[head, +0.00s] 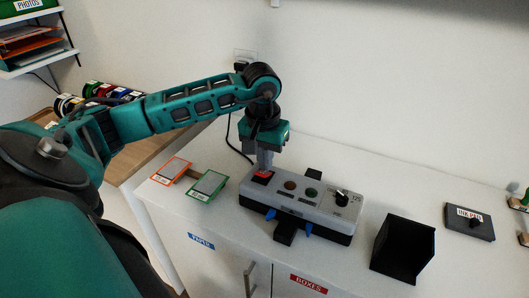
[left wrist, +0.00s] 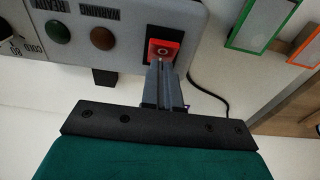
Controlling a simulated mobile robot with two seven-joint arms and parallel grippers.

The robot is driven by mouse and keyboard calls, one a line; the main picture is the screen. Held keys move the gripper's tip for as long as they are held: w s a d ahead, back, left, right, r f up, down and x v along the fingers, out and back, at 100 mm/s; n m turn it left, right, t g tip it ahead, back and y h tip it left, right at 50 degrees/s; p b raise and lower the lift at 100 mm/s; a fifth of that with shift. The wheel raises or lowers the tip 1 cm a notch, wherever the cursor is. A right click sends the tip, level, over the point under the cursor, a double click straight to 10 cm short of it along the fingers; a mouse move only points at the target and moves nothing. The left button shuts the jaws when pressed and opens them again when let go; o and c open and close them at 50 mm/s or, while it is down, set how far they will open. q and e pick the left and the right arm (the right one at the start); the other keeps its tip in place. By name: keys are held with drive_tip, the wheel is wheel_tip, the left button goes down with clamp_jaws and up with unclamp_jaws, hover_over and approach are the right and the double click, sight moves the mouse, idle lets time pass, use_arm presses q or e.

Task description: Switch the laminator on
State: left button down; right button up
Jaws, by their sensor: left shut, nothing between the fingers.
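The laminator (head: 322,215) is a grey box with a dark base on the white cabinet top. Its red rocker switch (head: 262,175) is at the left end of the top face, partly hidden by my left gripper (head: 264,168). In the left wrist view the switch (left wrist: 165,47) shows a round "O" mark. My left gripper (left wrist: 167,66) is shut and empty, pointing down with its fingertips at the switch's edge; I cannot tell whether they touch. A brown lamp (head: 290,186) and a green lamp (head: 311,192), labelled warming and ready, look unlit. My right gripper is not in view.
A black knob (head: 342,196) is at the laminator's right end. A black open box (head: 402,248) and an ink pad (head: 469,222) stand to the right. Orange and green framed cards (head: 206,186) lie left. A black cord runs behind to a wall socket (head: 244,58).

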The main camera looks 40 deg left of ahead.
sight(261, 173)
use_arm(q)
drive_tip(key=shift+s+d+f, duration=0.15)
drive_tip(key=shift+s+f, duration=0.25)
drive_tip(key=shift+s+d+r, duration=0.1)
drive_tip(key=shift+s+d, duration=0.15)
drive_tip(key=shift+s, duration=0.45)
wheel_tip(261, 173, up, 14)
drive_tip(key=p, duration=0.1)
drive_tip(key=shift+s, duration=0.25)
drive_tip(key=shift+w+d, duration=0.1)
